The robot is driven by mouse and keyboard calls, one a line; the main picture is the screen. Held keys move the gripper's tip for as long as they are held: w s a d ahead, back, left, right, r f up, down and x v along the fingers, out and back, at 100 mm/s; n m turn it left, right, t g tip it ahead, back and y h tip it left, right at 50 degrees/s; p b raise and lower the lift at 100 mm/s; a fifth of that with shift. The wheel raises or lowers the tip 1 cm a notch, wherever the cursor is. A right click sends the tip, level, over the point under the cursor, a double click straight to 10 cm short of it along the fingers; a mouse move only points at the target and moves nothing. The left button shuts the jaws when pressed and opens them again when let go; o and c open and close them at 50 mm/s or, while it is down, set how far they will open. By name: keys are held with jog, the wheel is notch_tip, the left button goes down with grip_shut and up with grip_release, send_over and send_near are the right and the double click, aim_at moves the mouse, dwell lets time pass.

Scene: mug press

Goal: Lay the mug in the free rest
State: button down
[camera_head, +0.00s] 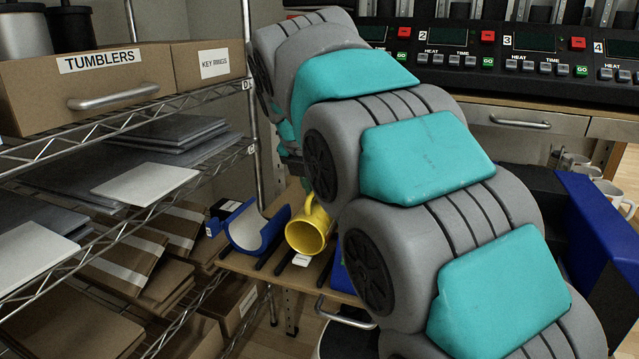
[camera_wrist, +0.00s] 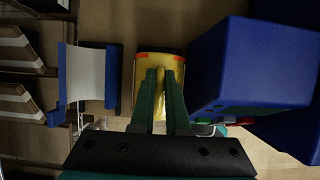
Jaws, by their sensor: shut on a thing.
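The yellow mug (camera_head: 307,231) lies on its side in the head view, its open mouth toward the camera. It also shows in the wrist view (camera_wrist: 145,72). My gripper (camera_wrist: 164,74) is shut on the mug's handle, between its two teal fingers. I cannot tell whether the mug touches the surface below.
A large blue block (camera_wrist: 240,70) stands close to the right of the mug in the wrist view. A wire shelf (camera_head: 185,87) with boxes and flat sheets is at the left. A control panel (camera_head: 480,62) and several white mugs (camera_head: 610,192) are at the right.

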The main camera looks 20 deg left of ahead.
aim_at(315, 206)
jog(key=shift+s+f, duration=0.1)
jog(key=shift+f, duration=0.8)
jog(key=shift+f+b, duration=0.6)
jog(key=shift+b, duration=0.25)
grip_release()
dwell(0.4)
jog(key=shift+r+p, duration=0.9)
jog(key=shift+r, duration=3.1)
